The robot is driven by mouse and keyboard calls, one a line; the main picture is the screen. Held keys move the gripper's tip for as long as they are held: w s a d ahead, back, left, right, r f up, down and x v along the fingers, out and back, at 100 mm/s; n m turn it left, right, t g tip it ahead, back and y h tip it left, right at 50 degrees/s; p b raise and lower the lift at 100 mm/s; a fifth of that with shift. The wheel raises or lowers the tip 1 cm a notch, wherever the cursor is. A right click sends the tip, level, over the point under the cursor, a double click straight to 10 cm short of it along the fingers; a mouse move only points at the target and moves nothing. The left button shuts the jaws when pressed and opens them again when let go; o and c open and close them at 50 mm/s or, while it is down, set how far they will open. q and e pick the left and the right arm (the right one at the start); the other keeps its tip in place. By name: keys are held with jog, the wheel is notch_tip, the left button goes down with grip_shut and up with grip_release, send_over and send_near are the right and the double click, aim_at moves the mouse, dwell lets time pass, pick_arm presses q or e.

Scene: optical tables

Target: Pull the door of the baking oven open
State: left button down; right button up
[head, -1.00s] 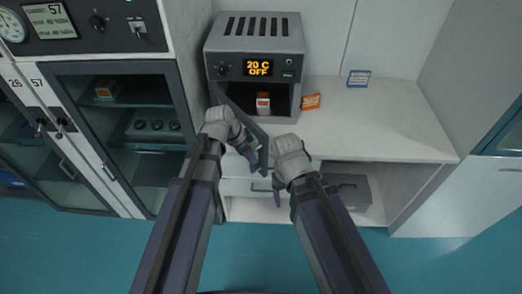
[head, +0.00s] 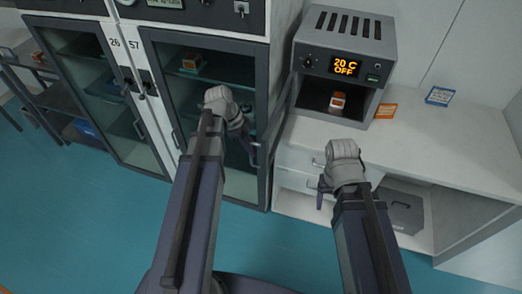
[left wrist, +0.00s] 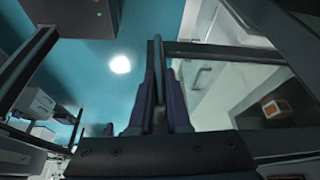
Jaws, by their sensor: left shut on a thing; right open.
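The baking oven (head: 345,30) is a grey box with an orange "20 C OFF" display on the white counter. Its door (head: 279,122) hangs from the left side and stands wide open, seen nearly edge-on. The cavity is exposed, with a small orange-and-white box (head: 337,101) inside, which also shows in the left wrist view (left wrist: 272,107). My left gripper (head: 252,154) is shut on the door's handle bar at the free edge; in the left wrist view its fingers (left wrist: 160,100) close around the bar. My right gripper (head: 323,190) is open and empty before the drawers.
Glass-fronted cabinets (head: 205,95) stand left of the oven, close to the opened door. An orange card (head: 386,111) and a blue-framed card (head: 439,96) are on the counter (head: 450,135) to the right. A grey case (head: 400,208) sits under the counter. The teal floor in front is clear.

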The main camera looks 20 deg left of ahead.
pick_arm(q)
jog(key=shift+a, duration=0.5)
jog(key=c, duration=0.9)
grip_release()
jog(key=p+v, duration=0.7)
jog(key=shift+a+r, duration=0.15)
jog(key=shift+r, duration=0.25)
